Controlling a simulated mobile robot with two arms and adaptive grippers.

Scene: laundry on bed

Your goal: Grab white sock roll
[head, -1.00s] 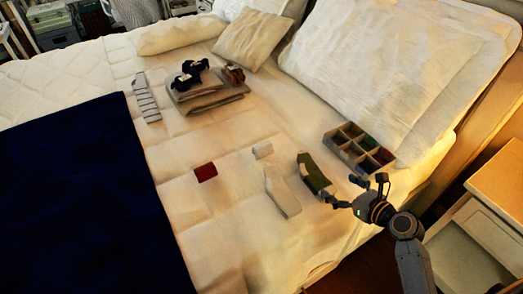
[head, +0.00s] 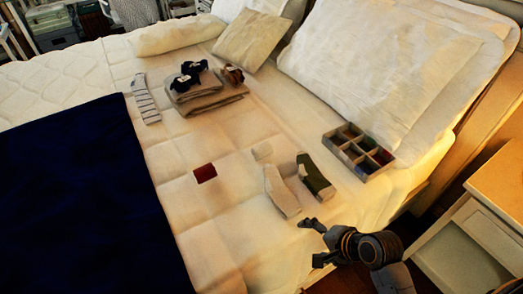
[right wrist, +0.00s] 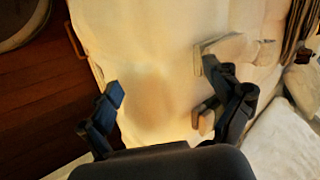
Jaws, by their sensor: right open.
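The white sock roll (head: 262,151) is a small pale block on the bed, just above the top end of a flat white sock (head: 281,191). A dark green sock with pale parts (head: 316,176) lies right of the white sock. My right gripper (head: 312,242) is open and empty near the front edge of the bed, below both flat socks and well apart from the roll. In the right wrist view its fingers (right wrist: 170,88) are spread over bare bedding. A pale sock (right wrist: 224,48) shows there beyond the right finger, which partly hides things behind it. My left gripper is not in view.
A divided box (head: 358,151) with coloured items stands right of the socks. A dark red roll (head: 205,173) lies to the left. Folded beige cloth (head: 215,98) with dark rolls and a striped sock (head: 147,98) lie farther back. A nightstand (head: 490,205) stands at right.

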